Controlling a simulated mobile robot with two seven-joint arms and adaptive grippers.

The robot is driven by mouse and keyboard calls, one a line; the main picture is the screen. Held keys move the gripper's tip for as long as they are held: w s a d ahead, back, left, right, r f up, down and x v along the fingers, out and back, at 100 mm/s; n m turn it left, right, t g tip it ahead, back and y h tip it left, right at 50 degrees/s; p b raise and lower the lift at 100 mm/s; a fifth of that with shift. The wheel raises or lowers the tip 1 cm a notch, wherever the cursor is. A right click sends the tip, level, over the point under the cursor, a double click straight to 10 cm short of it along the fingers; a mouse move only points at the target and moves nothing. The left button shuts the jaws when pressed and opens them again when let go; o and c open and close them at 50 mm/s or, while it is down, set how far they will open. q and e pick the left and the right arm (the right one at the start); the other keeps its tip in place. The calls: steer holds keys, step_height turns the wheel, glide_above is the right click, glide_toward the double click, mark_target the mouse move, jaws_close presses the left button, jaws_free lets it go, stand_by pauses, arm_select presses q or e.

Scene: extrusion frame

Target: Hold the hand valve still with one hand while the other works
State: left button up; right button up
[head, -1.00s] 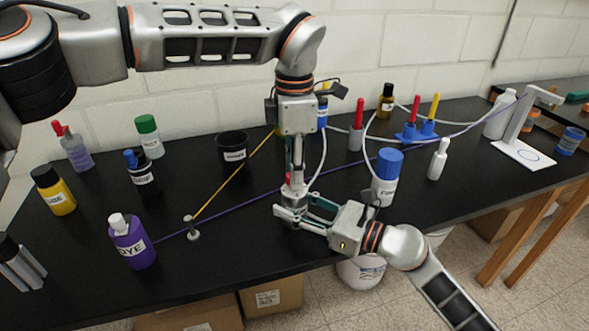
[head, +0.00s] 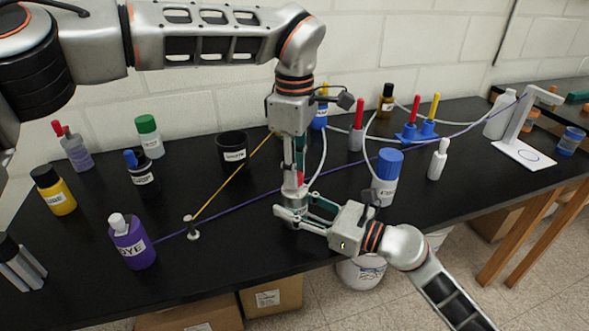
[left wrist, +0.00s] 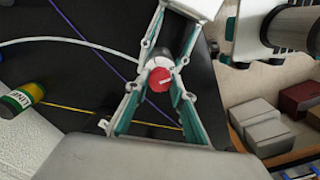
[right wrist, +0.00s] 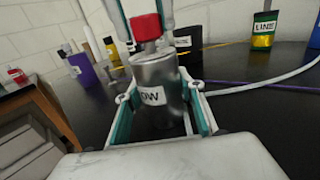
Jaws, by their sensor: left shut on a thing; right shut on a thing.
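The hand valve is a silver cylinder (right wrist: 157,76) with a red knob (right wrist: 146,27) on top and a white label, partly hidden, ending in "OW". In the head view the valve body (head: 296,196) stands upright near the table's front edge. My left gripper (head: 295,178) points down from above and is shut on the red knob, which also shows between its fingers in the left wrist view (left wrist: 160,79). My right gripper (head: 293,212) comes in low from the front right and is shut around the silver body. The valve's base is mostly hidden by it.
A purple DYE bottle (head: 133,242) stands left, a black cup (head: 233,150) behind, and a blue-capped bottle (head: 387,178) close on the right. White tubing curves behind the valve.

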arm_select(q)
steer(key=o, duration=1.1)
step_height(320, 180, up, 12)
arm_select(e)
steer(key=o, duration=1.3)
